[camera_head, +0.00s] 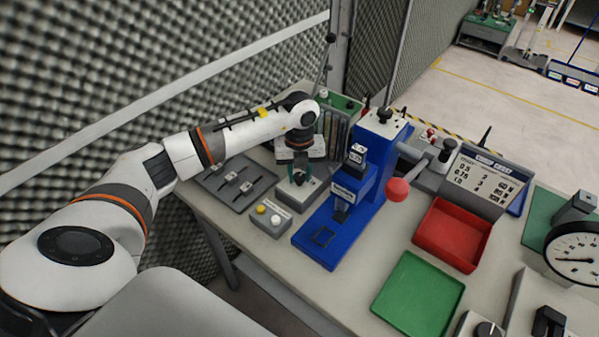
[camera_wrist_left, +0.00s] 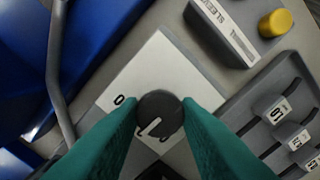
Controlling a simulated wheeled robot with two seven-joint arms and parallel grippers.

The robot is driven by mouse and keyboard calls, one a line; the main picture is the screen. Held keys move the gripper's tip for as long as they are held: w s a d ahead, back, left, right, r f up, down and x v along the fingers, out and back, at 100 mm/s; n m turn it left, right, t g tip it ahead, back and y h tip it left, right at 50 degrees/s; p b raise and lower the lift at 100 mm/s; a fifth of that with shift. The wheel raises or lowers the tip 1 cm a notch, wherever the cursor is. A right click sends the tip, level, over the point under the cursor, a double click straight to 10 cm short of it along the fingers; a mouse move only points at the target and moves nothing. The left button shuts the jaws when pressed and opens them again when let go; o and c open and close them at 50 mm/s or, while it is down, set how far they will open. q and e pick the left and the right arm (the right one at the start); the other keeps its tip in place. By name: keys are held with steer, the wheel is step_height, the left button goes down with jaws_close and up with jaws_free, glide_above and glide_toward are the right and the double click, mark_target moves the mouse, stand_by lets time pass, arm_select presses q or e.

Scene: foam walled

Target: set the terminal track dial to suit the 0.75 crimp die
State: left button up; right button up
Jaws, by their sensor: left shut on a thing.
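A black dial knob (camera_wrist_left: 158,113) with a white pointer line stands on a white square plate (camera_wrist_left: 165,65) in the left wrist view. A "0" shows at the plate's left; other marks are partly hidden by my fingers. My left gripper (camera_wrist_left: 160,122) has its teal fingers shut on the knob's two sides. In the head view this gripper (camera_head: 297,172) points down at a small grey box (camera_head: 295,193) behind the yellow-and-white-button box. A sign (camera_head: 483,178) at the right lists 0.5, 0.75 and 1.0; its other figures are too small to read surely. My right gripper is out of view.
A blue press (camera_head: 345,215) with a red-balled lever (camera_head: 398,189) stands right of my gripper. A button box (camera_head: 271,217) and a grey tray of labelled blocks (camera_head: 214,184) lie left. Red (camera_head: 431,252) and green (camera_head: 394,307) trays and a gauge (camera_head: 574,256) are farther right.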

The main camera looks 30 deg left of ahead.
mark_target(300, 176)
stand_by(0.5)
arm_select(q)
steer(key=o, duration=1)
steer(key=shift+r+b, duration=1.4)
steer(key=shift+r, duration=4.65)
steer(key=shift+f, duration=0.1)
